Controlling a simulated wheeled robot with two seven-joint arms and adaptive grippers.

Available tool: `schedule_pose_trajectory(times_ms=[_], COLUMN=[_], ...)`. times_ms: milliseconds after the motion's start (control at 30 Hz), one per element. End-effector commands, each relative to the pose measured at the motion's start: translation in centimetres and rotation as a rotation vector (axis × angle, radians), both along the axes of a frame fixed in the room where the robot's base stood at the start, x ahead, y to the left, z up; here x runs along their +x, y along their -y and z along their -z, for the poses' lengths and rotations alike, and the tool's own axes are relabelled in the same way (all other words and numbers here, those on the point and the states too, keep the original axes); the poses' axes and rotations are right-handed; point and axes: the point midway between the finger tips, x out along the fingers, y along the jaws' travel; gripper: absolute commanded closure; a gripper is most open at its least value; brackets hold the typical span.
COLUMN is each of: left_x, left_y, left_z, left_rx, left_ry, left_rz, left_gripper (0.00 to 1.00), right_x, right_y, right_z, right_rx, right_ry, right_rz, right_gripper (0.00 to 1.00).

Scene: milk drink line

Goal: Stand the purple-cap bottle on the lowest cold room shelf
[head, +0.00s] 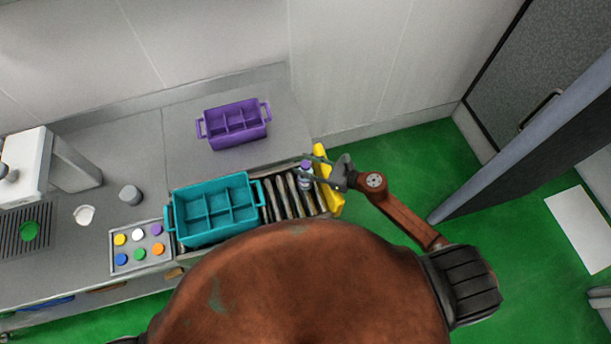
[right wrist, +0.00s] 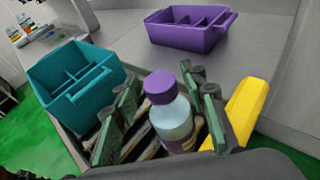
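The purple-cap bottle (head: 306,174) stands upright on the roller conveyor, at its right end. In the right wrist view the bottle (right wrist: 172,118) shows its purple cap and pale blue body. My right gripper (head: 325,172) reaches it from the right. In the right wrist view its green-padded fingers (right wrist: 165,120) are open on either side of the bottle, with a gap visible on the left side. My left gripper is out of view. I cannot make out the lowest cold room shelf.
A teal crate (head: 250,193) stands left of the bottle on the rollers (head: 283,203). A purple crate (head: 232,143) sits behind on the counter. A yellow part (head: 329,190) borders the conveyor's right end. A grey door (head: 535,135) stands at right above green floor (head: 400,165).

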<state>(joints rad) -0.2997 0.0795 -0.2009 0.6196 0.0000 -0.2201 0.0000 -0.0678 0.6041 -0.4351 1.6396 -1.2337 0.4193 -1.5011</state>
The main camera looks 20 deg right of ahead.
Motion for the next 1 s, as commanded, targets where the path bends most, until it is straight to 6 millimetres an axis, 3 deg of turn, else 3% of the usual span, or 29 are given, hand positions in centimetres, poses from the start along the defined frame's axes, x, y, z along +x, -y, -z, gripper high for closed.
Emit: schedule_pose_trajectory(times_ms=[533, 1000], left_x=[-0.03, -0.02], left_y=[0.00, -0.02], left_z=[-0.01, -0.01], left_rx=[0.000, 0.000], left_ry=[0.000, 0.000], left_rz=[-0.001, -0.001], left_gripper=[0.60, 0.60], right_x=[0.00, 0.06], right_y=[0.03, 0.01], right_z=[-0.04, -0.17], right_rx=[0.000, 0.001], right_ry=[0.000, 0.003], right_rz=[0.000, 0.001], right_gripper=[1.00, 1.00])
